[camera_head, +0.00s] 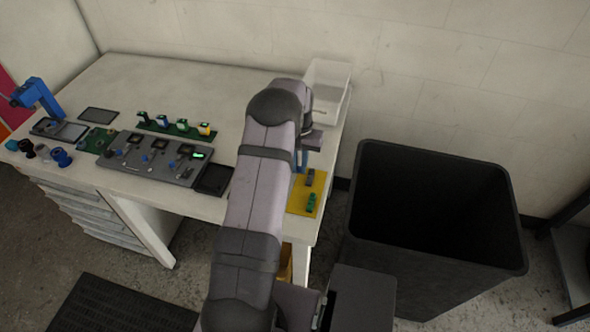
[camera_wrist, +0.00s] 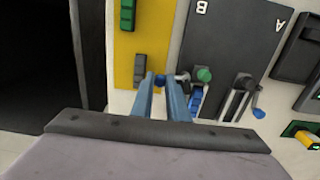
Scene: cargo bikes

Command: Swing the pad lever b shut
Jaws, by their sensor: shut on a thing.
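The dark pad (camera_wrist: 235,40), with letters A and B upside down, lies under my gripper (camera_wrist: 164,80) in the wrist view. My blue fingers are closed around a small blue knob (camera_wrist: 160,79) at the pad's B side, probably the end of lever b; a grey round part (camera_wrist: 183,76) lies beside it. A green knob (camera_wrist: 204,75) and a blue block (camera_wrist: 195,103) are just right of the fingers. A dark lever (camera_wrist: 240,88) with a blue end (camera_wrist: 259,113) is on the A side. In the head view my arm hides the pad; the fingers (camera_head: 302,160) show partly.
A yellow plate (camera_head: 300,206) with grey and green parts lies beside the pad. A black bin (camera_head: 432,230) stands right of the bench. Left of my arm are a dark tray (camera_head: 213,181), a grey control panel (camera_head: 155,160) and a green rack (camera_head: 170,128). A clear box (camera_head: 328,88) is behind.

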